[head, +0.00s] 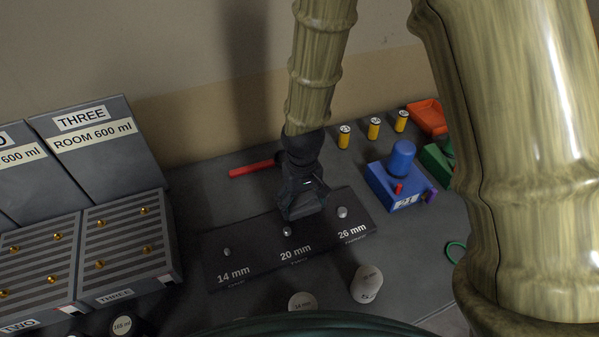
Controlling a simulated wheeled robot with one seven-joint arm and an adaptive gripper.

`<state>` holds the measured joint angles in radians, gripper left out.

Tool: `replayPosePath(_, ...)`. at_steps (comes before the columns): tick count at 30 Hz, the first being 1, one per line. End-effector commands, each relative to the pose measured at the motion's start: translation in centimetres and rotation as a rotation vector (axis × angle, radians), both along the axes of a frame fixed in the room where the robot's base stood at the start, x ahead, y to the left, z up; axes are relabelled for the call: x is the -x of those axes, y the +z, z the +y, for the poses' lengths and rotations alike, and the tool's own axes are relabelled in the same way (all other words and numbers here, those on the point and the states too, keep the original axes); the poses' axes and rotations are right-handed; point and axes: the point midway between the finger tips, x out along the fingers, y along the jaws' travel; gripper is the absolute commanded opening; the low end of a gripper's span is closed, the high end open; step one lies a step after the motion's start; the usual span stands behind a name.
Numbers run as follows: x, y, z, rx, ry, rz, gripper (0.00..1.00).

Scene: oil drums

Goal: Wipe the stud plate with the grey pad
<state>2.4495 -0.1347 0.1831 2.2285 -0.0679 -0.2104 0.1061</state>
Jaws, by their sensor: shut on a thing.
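The stud plate (258,264) is a long dark board on the bench, with studs marked 14 mm (227,252), 20 mm (287,232) and 26 mm (342,212). My gripper (304,194) points down over the plate's back middle part, behind the 20 mm stud. It is shut on the grey pad (303,210), a dark grey block under the fingers. Whether the pad touches the plate or hovers just above it, I cannot tell. The fingers and pad hide part of the plate's back edge.
A red bar (252,168) lies behind the plate. A blue block with a knob (391,187), several yellow cylinders (374,128) and an orange tray (428,117) stand right. Grey slotted boxes (128,247) stand left. White-topped cylinders (367,283) stand in front.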

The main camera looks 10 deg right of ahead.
Motion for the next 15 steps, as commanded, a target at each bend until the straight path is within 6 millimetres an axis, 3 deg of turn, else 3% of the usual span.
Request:
replayPosePath(2, -0.2, 0.3, 0.1, 0.0, -0.001, 0.0, 0.45)
replayPosePath(6, -0.1, 3.0, 0.0, 0.0, -0.002, -0.001, 0.45)
replayPosePath(15, -0.1, 5.5, -0.1, 0.0, -0.004, 0.0, 0.45)
